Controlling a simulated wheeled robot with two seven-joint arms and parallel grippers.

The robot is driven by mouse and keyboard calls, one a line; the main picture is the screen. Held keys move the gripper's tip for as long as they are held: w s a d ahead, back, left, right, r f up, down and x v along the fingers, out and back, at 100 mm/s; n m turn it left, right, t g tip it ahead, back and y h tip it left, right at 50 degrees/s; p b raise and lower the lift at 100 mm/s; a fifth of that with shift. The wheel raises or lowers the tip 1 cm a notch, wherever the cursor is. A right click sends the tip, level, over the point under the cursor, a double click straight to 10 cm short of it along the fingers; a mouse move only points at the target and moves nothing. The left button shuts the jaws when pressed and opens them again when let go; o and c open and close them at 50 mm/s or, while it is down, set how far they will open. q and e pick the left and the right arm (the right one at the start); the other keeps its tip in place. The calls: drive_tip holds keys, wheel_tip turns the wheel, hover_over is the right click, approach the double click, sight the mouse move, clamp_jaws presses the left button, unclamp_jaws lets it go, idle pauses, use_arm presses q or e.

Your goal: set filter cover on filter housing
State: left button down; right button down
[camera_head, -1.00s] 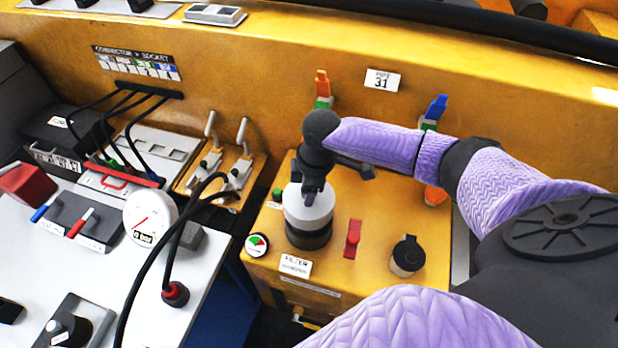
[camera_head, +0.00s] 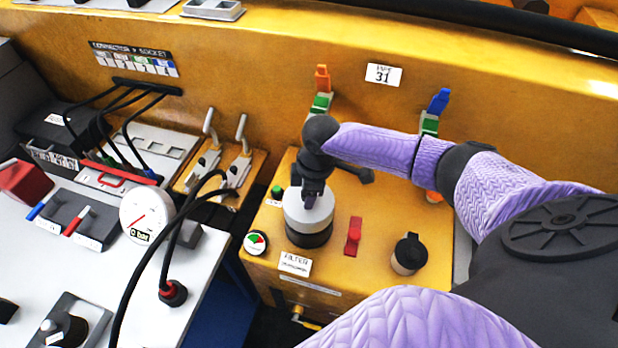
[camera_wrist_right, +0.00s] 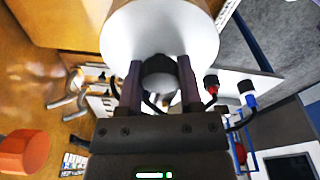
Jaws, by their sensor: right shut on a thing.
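The filter cover (camera_head: 306,217) is a white round cap with a dark knob (camera_wrist_right: 159,72) on top. My right gripper (camera_head: 310,199) points down over it and is shut on the knob, which shows between the two fingers in the right wrist view. Directly below the cover is the filter housing (camera_head: 310,239), a short black cylinder on the yellow cabinet. Cover and housing look lined up, with no clear gap in the head view. I cannot tell whether the cover is fully seated. My left gripper is not in view.
On the yellow cabinet (camera_head: 345,270) a red lever (camera_head: 353,236) and a black-capped cylinder (camera_head: 409,254) stand right of the housing. A round gauge (camera_head: 256,243) is at the left. Black cables (camera_head: 168,238) arch over the white panel further left.

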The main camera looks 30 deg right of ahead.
drive_tip(key=shift+f+b, duration=0.4)
drive_tip(key=shift+f, duration=0.3)
drive_tip(key=shift+c, duration=0.9)
unclamp_jaws()
drive_tip(key=r, duration=0.3)
drive_tip(key=r+p, duration=0.1)
drive_tip(key=r, duration=0.2)
drive_tip(key=d+r, duration=0.1)
drive_tip(key=r, duration=0.3)
drive_tip(key=shift+s+p, duration=0.3)
drive_tip(key=shift+f, duration=0.1)
